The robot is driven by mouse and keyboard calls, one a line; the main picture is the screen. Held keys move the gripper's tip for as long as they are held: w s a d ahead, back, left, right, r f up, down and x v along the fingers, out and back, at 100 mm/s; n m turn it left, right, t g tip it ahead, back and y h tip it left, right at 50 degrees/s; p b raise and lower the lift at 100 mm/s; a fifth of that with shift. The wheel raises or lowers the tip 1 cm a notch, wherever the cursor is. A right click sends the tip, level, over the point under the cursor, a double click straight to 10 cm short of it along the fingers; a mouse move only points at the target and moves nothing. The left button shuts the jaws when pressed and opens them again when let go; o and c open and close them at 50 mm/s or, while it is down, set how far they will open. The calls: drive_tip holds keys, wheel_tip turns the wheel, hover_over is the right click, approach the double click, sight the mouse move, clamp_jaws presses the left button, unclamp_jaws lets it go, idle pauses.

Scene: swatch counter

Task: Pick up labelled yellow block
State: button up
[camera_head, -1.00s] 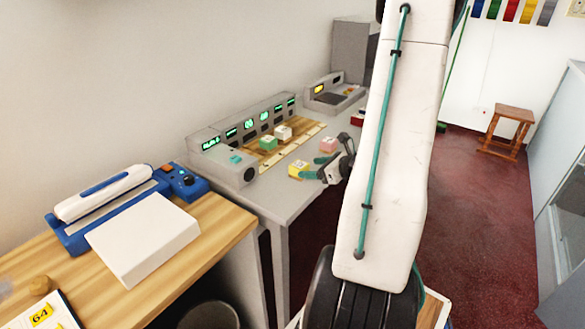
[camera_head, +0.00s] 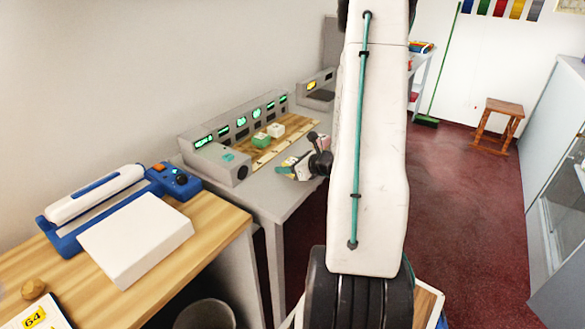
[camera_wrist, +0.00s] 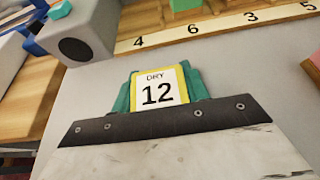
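The yellow block (camera_wrist: 137,88) has a white label reading "DRY 12" and sits on the grey counter. In the wrist view its labelled top faces the camera, between the two teal fingers of my gripper (camera_wrist: 160,88). The fingers lie against both of its sides with no clear gap. In the head view my gripper (camera_head: 287,168) is low at the counter's front edge and largely hides the block. I cannot see the block's underside, and no lift off the counter shows.
A grey console (camera_head: 235,128) runs along the wall with a numbered wooden strip. A green block (camera_head: 261,140) and a white block (camera_head: 276,130) stand there. A pink block (camera_wrist: 314,66) is close on the right in the wrist view. A wooden desk (camera_head: 225,228) stands nearer left.

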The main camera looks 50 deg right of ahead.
drive_tip(key=c, duration=0.3)
drive_tip(key=shift+c, duration=0.2)
